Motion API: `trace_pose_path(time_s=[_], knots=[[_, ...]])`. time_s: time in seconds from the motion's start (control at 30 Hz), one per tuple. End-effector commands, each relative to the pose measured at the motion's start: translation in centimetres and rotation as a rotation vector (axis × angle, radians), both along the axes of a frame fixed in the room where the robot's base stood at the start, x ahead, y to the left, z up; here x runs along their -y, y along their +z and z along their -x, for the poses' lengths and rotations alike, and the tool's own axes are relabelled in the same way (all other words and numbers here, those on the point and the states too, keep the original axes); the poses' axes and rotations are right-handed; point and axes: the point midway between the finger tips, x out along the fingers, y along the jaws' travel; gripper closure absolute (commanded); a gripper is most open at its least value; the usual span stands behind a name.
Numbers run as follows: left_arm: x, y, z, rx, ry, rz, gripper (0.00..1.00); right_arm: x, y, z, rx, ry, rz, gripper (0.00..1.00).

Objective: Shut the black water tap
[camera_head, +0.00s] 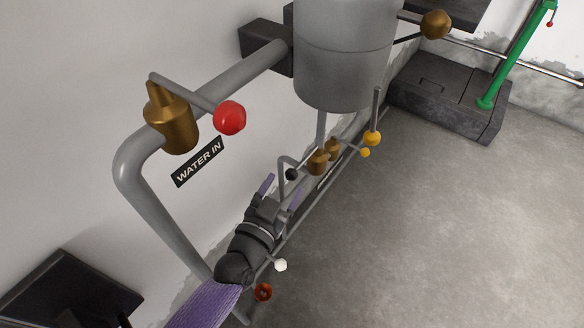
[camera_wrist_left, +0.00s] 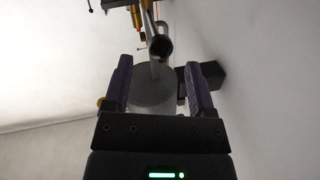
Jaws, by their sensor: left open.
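The black water tap's ball knob (camera_head: 292,174) sits on the end of a thin lever beside a brass valve body (camera_head: 318,162), below the grey tank. My left gripper (camera_head: 284,185) is open, its purple fingers spread just below the black knob in the head view. I cannot tell whether a finger touches it. In the left wrist view the open fingers of my left gripper (camera_wrist_left: 158,64) frame a dark round end on a grey bar (camera_wrist_left: 160,47), which looks like that knob. Nothing is held. My right gripper is not in view.
A grey tank (camera_head: 343,75) hangs above the valves. Yellow knobs (camera_head: 372,138) are right of the black one. A red-knobbed lever (camera_head: 229,117) is on the upper pipe, over a "WATER IN" sign (camera_head: 198,161). A white knob (camera_head: 280,265) is by my wrist.

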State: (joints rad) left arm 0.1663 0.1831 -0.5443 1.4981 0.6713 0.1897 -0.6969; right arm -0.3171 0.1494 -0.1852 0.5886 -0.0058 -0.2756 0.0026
Motion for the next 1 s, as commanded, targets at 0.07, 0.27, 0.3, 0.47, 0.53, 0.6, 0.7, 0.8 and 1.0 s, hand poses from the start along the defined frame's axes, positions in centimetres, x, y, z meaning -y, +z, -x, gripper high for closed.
trace_pose_path(time_s=[0.07,0.27,0.3,0.47,0.53,0.6,0.7,0.8,1.0], knots=[[0.7,-0.5,-1.6,-0.002,0.002,0.002,0.28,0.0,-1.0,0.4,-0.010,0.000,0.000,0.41],[1.7,-0.3,-3.8,-0.003,0.002,0.000,0.28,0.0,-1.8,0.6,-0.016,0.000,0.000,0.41],[1.8,-0.2,-4.0,-0.003,0.002,0.000,0.28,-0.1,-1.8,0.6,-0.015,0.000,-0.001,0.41],[1.9,-0.1,-4.1,-0.002,0.000,0.000,0.28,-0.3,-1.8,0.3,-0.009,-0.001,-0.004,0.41],[1.9,-0.1,-4.1,-0.003,0.001,0.000,0.28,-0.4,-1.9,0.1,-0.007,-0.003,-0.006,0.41],[1.9,-0.1,-4.1,-0.003,0.001,-0.001,0.36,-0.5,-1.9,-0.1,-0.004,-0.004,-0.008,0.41],[1.8,-0.1,-4.1,-0.003,0.001,-0.001,0.58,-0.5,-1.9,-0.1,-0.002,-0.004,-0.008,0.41],[1.8,-0.1,-4.1,-0.003,0.001,-0.001,0.79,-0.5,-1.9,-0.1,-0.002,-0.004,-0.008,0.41],[1.8,-0.1,-4.1,-0.003,0.001,-0.001,1.00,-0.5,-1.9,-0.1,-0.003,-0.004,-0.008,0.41]])
